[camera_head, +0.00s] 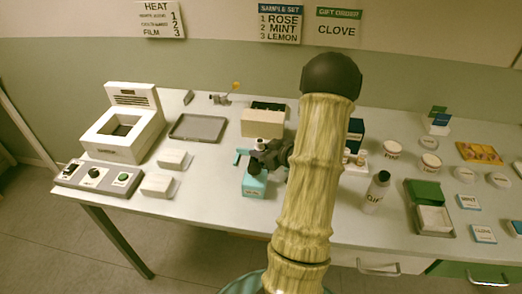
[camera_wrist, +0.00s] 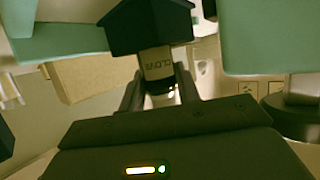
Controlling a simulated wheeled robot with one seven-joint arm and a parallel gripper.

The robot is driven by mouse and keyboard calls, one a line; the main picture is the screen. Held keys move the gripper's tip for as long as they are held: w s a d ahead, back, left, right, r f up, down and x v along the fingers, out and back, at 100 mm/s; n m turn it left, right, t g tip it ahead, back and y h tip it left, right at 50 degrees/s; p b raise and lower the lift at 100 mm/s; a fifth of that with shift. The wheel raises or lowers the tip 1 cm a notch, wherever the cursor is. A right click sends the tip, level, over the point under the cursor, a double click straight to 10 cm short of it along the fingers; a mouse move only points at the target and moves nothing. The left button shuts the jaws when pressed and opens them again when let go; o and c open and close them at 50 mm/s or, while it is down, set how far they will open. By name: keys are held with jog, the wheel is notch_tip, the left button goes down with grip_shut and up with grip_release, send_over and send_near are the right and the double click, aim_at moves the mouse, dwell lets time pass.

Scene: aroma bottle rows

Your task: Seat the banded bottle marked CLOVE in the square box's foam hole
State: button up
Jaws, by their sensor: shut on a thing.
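The bottle marked CLOVE (camera_wrist: 158,68) shows in the wrist view, its pale label between my gripper's fingers, with letters that read upside down. My gripper (camera_wrist: 160,88) is shut on it. A dark angular shape covers the bottle's far end, so I cannot see that end. In the head view my gripper (camera_head: 260,160) is low over a small teal box (camera_head: 254,187) near the table's middle. The gripper hides most of this box's top. I cannot make out a foam hole or whether the bottle touches the box.
A tan box (camera_head: 262,128) with a dark top stands just behind. A black-capped bottle (camera_head: 376,192) stands to the right, near an open green-and-white box (camera_head: 424,192). White blocks (camera_head: 158,184) and a heater (camera_head: 122,132) are at left. The front table strip is mostly clear.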

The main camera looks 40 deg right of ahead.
jog(key=shift+f, duration=0.2)
jog(key=o, duration=1)
jog(key=shift+r, duration=0.15)
jog(key=shift+r, duration=0.15)
jog(key=v, duration=1.2)
jog(key=shift+w, duration=0.1)
